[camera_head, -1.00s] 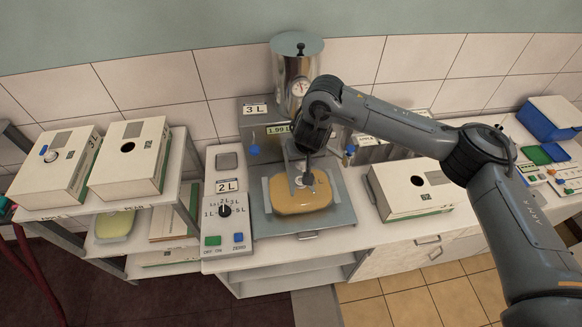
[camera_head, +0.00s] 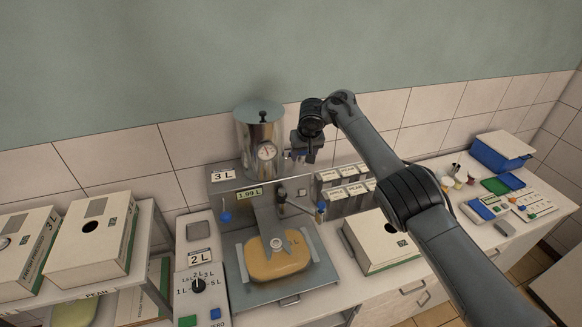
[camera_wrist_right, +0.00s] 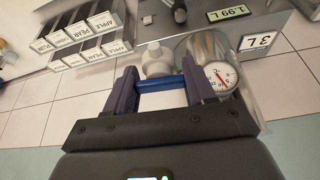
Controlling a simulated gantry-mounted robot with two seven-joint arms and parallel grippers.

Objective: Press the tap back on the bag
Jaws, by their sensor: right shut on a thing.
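The filled amber bag (camera_head: 280,264) lies on the scale plate of the filling machine, with a round grey spout (camera_head: 276,243) at its back edge under the grey filling bracket. My right gripper (camera_head: 300,153) is raised above the machine, in front of the steel tank's right side and well away from the bag. In the right wrist view its fingers are closed on the blue bar (camera_wrist_right: 163,84) of a small piece with a white body (camera_wrist_right: 157,61), which looks like the tap. My left gripper is not in view.
The steel tank (camera_head: 260,142) with its gauge stands behind the machine. White boxes (camera_head: 90,240) stand on the left shelf, and another box (camera_head: 385,243) lies right of the machine. A label rack (camera_head: 345,182) is at the wall. A blue bin (camera_head: 502,151) stands far right.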

